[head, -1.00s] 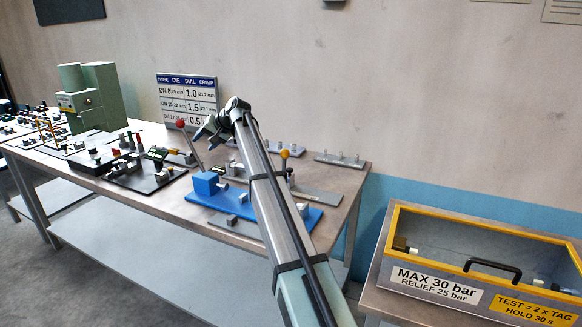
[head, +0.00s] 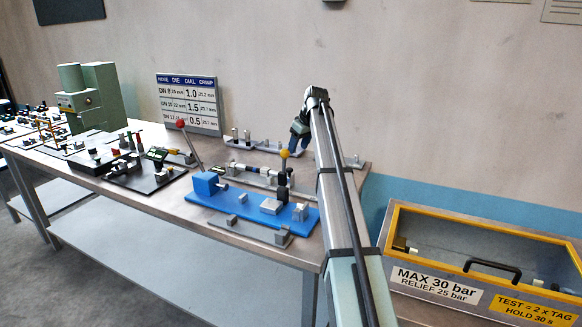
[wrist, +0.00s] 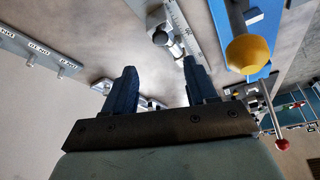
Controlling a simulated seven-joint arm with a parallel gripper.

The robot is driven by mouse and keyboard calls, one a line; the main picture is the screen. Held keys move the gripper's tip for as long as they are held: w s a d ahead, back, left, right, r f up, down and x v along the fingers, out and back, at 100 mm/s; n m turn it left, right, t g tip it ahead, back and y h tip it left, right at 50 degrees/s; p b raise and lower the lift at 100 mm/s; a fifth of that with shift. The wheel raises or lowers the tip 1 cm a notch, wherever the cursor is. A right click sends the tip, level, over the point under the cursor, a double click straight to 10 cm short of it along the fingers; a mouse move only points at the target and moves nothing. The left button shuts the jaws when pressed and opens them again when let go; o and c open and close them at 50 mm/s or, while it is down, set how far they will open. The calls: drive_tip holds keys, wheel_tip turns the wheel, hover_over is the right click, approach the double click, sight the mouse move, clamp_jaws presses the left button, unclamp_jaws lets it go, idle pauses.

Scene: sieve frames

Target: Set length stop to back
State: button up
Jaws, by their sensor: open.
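A grey rail with scale marks (wrist: 187,28) runs near the top of the wrist view. A small metal block with a round knob (wrist: 163,36) sits on it and may be the length stop; I cannot tell for sure. In the head view the long grey fixture (head: 250,174) lies behind the blue base, its right end hidden by my arm. My gripper (head: 299,131) is above the back right of the bench. In the wrist view my gripper (wrist: 159,66) has its two dark blue fingers apart with nothing held, above the bench and short of the rail.
A blue base (head: 230,205) carries a lever with a yellow ball (head: 285,154); the yellow ball (wrist: 250,54) is close to the right finger in the wrist view. A red-ball lever (head: 180,124) stands to the left.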

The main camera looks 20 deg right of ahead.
sight(290, 169)
drive_tip(key=x, duration=1.1)
drive_tip(key=shift+w+a, duration=0.1)
drive_tip(key=shift+w, duration=0.05)
drive_tip(key=shift+c, duration=0.4)
clamp_jaws()
